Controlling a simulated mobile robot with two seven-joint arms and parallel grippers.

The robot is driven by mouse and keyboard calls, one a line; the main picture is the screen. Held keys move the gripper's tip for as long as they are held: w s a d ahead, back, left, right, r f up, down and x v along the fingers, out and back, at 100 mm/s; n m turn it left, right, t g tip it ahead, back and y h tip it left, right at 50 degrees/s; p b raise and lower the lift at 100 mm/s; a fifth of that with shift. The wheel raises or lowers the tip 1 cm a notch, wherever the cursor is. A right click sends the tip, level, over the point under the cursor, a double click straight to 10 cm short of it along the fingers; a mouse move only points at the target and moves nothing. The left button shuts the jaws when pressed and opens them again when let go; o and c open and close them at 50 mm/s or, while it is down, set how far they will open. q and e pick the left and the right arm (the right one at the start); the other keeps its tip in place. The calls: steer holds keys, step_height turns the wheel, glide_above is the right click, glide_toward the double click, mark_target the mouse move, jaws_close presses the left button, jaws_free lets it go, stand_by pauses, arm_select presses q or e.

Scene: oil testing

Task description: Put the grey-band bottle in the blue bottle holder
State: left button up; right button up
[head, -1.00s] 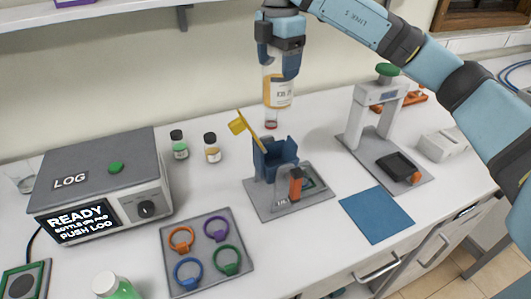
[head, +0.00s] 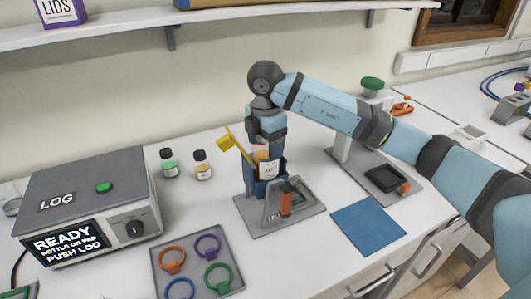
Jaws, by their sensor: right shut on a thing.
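A bottle with a pale label and amber contents (head: 268,167) is upright in my right gripper (head: 268,146), which is shut on its upper part. A grey band cannot be made out at this size. The blue bottle holder (head: 257,189) stands on a grey base plate with a yellow flag lever (head: 225,138) tilted up on its left and an orange-handled clamp (head: 285,203) in front. The bottle's lower part is hidden by the holder's walls, so it appears inside the holder; whether it touches the bottom cannot be seen. My left gripper is not in view.
Two small bottles, green (head: 169,164) and amber (head: 203,167), stand left of the holder. The LOG box (head: 85,190) is at left, a tray of coloured rings (head: 197,277) in front. A blue mat (head: 368,228) and a press stand (head: 385,178) are at right. A shelf (head: 120,30) runs above.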

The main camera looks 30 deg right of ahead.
step_height(320, 180, down, 3)
steer(key=shift+f, duration=0.1)
steer(key=shift+f, duration=0.15)
steer(key=o, duration=1.2)
